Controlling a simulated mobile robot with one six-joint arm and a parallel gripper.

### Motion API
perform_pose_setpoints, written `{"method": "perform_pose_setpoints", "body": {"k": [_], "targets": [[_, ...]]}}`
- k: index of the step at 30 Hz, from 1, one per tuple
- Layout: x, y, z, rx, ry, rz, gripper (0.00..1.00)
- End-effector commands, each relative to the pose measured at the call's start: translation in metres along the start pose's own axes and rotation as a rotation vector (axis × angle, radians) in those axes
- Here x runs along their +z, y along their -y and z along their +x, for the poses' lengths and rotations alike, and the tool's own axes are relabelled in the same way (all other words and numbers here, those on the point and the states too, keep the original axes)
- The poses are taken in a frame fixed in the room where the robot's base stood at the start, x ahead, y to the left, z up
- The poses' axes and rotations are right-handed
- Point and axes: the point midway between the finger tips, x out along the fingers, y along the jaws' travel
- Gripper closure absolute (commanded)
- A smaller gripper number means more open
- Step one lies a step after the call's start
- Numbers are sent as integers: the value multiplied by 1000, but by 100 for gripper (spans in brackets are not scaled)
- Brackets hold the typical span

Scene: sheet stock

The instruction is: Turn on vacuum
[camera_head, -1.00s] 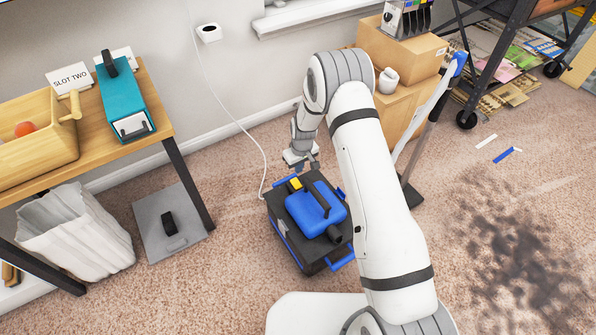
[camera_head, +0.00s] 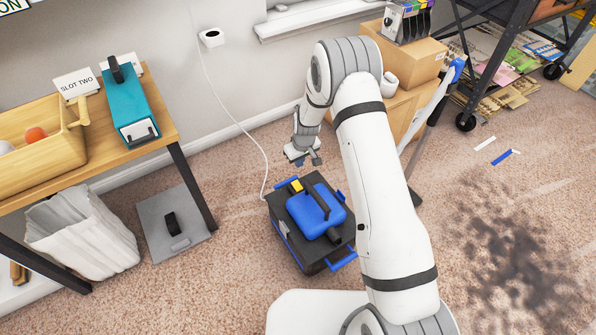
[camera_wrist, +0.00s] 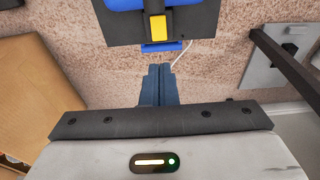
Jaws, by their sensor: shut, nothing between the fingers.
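The vacuum (camera_head: 340,240) is a black box with a blue top and a handle, standing on the carpet. A yellow switch-like part (camera_head: 296,185) sits at its far edge. The yellow part also shows in the wrist view (camera_wrist: 158,24), at the top middle, with a blue latch below it. My gripper (camera_head: 306,162) is above and beyond the vacuum's far edge, apart from it. In the wrist view my gripper's fingers (camera_wrist: 159,70) are together and hold nothing. Whether the yellow part is pressed cannot be told.
A white cord runs from the wall outlet (camera_head: 211,38) down to the vacuum's back. A wooden table (camera_head: 150,150) with a teal box (camera_head: 128,100) stands left, a white bin (camera_head: 85,235) below. Cardboard boxes (camera_head: 410,65) stand behind right. Dark dirt (camera_head: 510,245) covers carpet at right.

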Motion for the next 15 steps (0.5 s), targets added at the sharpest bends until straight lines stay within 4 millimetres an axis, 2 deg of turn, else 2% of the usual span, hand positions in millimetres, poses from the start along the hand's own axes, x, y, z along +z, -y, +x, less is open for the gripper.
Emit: {"method": "perform_pose_setpoints", "body": {"k": [9, 15], "targets": [[0, -1, 3, 1, -3, 1, 100], [1, 0, 28, 0, -1, 1, 100]]}}
